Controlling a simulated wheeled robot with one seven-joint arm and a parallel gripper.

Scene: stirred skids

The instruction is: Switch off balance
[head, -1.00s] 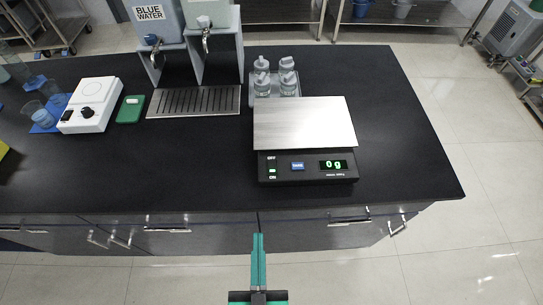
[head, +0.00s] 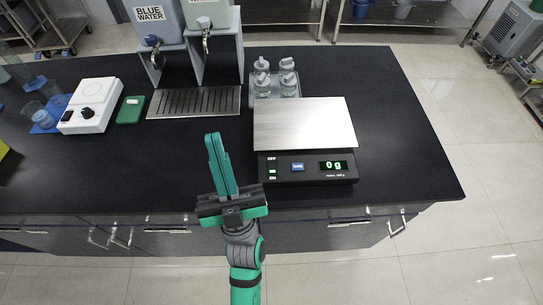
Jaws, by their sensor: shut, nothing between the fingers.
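The balance (head: 307,172) stands at the right of the black bench, with a bare silver pan (head: 304,123). Its green display (head: 333,165) reads 0 g. On the left of its front panel is a small switch (head: 272,171) marked OFF above and ON below, with a lit green part nearer ON. A blue button (head: 297,167) sits between the switch and the display. My gripper (head: 213,136) is shut and empty, its green fingers together. It is over the front of the bench, left of the balance and apart from it.
A tray with several clear bottles (head: 275,86) stands behind the balance. Blue and white dispensers (head: 158,18) stand above a drip grate (head: 193,102). A white device with a knob (head: 90,108) and a green item (head: 130,110) are at left. The bench front around my gripper is clear.

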